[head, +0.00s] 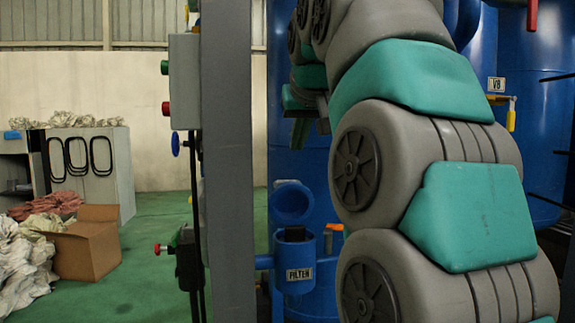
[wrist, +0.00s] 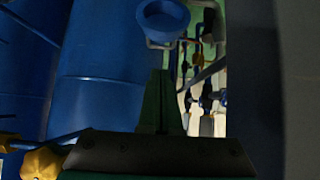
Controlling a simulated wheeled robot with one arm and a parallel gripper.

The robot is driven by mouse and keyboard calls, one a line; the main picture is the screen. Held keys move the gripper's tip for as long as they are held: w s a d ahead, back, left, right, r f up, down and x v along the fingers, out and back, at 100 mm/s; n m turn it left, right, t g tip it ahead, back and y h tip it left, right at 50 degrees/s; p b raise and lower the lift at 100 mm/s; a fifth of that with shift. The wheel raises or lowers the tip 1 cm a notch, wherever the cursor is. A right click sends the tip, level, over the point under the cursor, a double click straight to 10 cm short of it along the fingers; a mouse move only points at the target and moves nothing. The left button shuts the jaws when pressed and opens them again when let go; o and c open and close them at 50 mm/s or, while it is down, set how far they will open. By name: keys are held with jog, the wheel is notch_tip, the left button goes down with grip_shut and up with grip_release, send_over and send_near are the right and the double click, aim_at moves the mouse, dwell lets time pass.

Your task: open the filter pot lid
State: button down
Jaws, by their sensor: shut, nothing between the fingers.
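The blue filter pot (head: 295,263) stands low in the head view, with a white FILTER label on its front. Its round blue lid (head: 293,204) stands raised and tilted back above the pot, and the dark mouth of the pot shows below it. My gripper (head: 301,130) is above the lid, partly hidden behind my arm. In the wrist view my gripper fingers (wrist: 161,100) are shut together and empty. A round blue cup-like part (wrist: 165,20), probably the lid, lies beyond the fingertips, apart from them.
A grey post (head: 229,160) with a switch box (head: 184,82) stands left of the pot. Large blue tanks (head: 535,120) stand behind my arm. A cardboard box (head: 88,245) and sacks lie on the green floor at left, which has free room.

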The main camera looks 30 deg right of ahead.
aim_at(289, 195)
jog(key=b+x, duration=0.1)
jog(key=x, duration=1.2)
jog(key=shift+w+d, duration=0.1)
jog(key=shift+w, duration=0.05)
jog(key=shift+w+p, duration=0.1)
jog(key=shift+p, duration=0.25)
jog(key=shift+w+d+r+p, duration=0.1)
jog(key=shift+w+r+p, duration=0.05)
jog(key=shift+p, duration=0.35)
jog(key=w+g+p, duration=0.1)
jog(key=p, duration=0.1)
jog(key=w+g+p, duration=0.1)
jog(key=p, duration=0.2)
jog(key=shift+d+y, duration=0.3)
jog(key=x, duration=0.3)
jog(key=shift+r, duration=0.2)
